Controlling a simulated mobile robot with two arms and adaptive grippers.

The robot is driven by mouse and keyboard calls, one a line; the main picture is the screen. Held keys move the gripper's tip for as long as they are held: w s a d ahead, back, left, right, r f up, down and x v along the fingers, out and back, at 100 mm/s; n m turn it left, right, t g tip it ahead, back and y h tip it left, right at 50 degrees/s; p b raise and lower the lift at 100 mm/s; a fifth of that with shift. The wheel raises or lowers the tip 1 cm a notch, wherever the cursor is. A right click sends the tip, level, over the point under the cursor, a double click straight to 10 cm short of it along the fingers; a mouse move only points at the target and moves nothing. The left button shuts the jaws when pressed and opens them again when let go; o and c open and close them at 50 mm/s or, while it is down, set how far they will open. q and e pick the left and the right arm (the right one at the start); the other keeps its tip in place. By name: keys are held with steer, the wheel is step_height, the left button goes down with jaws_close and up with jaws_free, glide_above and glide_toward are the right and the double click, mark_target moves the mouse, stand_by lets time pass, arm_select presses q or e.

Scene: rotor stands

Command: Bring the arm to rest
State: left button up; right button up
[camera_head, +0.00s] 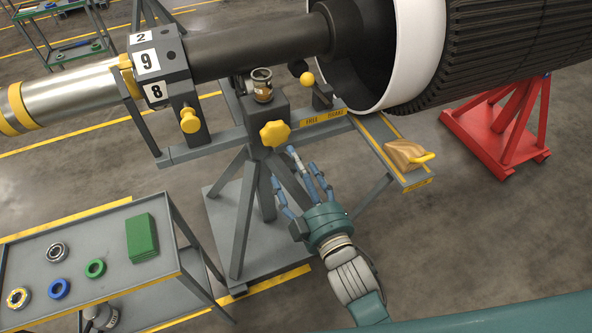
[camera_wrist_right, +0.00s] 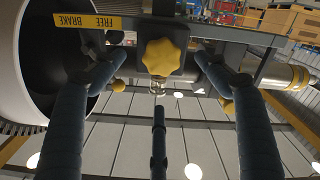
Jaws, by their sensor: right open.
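My right gripper (camera_head: 298,172) is open and empty in the head view, its blue fingers spread, in front of the rotor stand (camera_head: 240,205). In the head view its fingertips appear below the yellow star knob (camera_head: 275,133). In the right wrist view, the open gripper (camera_wrist_right: 157,75) has a finger on each side and one in the lower middle. The star knob (camera_wrist_right: 162,57) shows between and beyond the side fingers, with no contact visible. My left gripper is not in view.
A cart (camera_head: 180,262) at lower left holds several rings and a green block (camera_head: 142,238). A red stand (camera_head: 505,130) is farther right. Floor at lower right is clear.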

steer(key=shift+s+d, duration=0.1)
steer(key=shift+s, duration=0.1)
stand_by(0.4)
steer(key=s+d+f+m+g+h, duration=0.1)
steer(key=s+d+f+g, duration=0.2)
steer(key=f, duration=0.9)
steer(key=s+d+f+m+g+h, duration=0.15)
steer(key=s+f, duration=0.35)
steer(key=f, duration=0.8)
steer(key=s+d+f+m+g+h, duration=0.15)
steer(key=s+f+g, duration=0.25)
steer(key=f, duration=0.8)
steer(key=s+d+f+m+g, duration=0.1)
steer(key=s+d+f, duration=0.3)
steer(key=s, duration=0.6)
steer(key=s+d+f+m+g+h, duration=0.1)
steer(key=s+d+f+g, duration=0.3)
steer(key=s+f, duration=0.5)
steer(key=s+d+f+m+g, duration=0.2)
steer(key=s+d+f, duration=0.3)
steer(key=s, duration=0.6)
steer(key=shift+s+d+f+g+h, duration=0.15)
steer(key=shift+d+f+g+h, duration=0.2)
steer(key=shift+f, duration=0.55)
